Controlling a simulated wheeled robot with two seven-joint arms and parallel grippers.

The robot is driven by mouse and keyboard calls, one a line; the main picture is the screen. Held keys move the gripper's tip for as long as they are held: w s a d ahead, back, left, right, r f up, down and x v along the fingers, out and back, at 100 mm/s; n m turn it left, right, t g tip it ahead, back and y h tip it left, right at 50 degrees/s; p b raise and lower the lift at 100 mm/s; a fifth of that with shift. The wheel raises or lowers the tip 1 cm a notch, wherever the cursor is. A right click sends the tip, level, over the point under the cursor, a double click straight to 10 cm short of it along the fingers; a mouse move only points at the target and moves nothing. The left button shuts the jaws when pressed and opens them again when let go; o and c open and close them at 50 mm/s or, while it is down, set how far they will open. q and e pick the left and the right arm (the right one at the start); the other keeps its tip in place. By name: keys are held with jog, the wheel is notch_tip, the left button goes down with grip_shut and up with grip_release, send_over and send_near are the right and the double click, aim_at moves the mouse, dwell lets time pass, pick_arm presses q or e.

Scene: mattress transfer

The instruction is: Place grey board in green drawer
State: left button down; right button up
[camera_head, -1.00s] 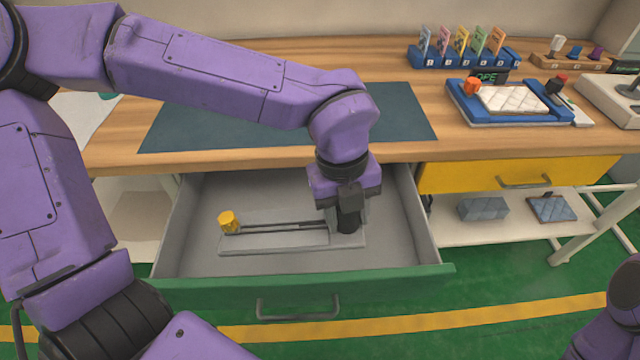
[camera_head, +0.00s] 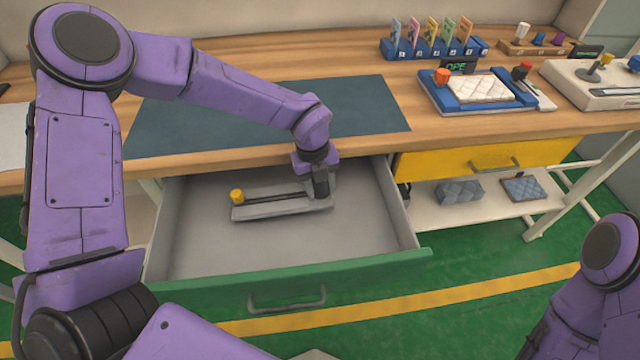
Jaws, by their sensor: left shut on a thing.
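The green-fronted drawer (camera_head: 290,282) stands pulled open, with a grey inside and a bar handle on its front. The grey board (camera_head: 280,208) is inside the drawer's outline, toward the back. It is a thin, long plate with a dark slot along it and a yellow knob (camera_head: 237,196) at its left end. My left gripper (camera_head: 321,188) is shut on the board's right end, and its fingers hide part of that end. I cannot tell whether the board touches the drawer floor. My right gripper is out of view; only part of my right arm shows at the lower right.
A dark mat (camera_head: 270,115) lies on the wooden table (camera_head: 350,150) above the drawer. A blue tray (camera_head: 445,98) with a white quilted pad and a card rack (camera_head: 430,50) stand at the right. A yellow drawer (camera_head: 440,163) is shut. The drawer's front floor is clear.

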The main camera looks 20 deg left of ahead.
pick_arm(q)
jog(key=shift+w+f, duration=0.15)
jog(key=shift+f, duration=0.35)
jog(key=shift+f+b, duration=0.5)
jog(key=shift+f, duration=0.05)
jog(key=shift+c, duration=2.3)
grip_release()
jog(key=shift+s, duration=0.25)
jog(key=shift+r+p, duration=0.3)
jog(key=r, duration=0.4)
jog(key=a+r, duration=0.1)
jog(key=r, duration=0.7)
jog(key=shift+w+a+r, duration=0.1)
jog(key=shift+a+r, duration=0.15)
jog(key=shift+r, duration=0.05)
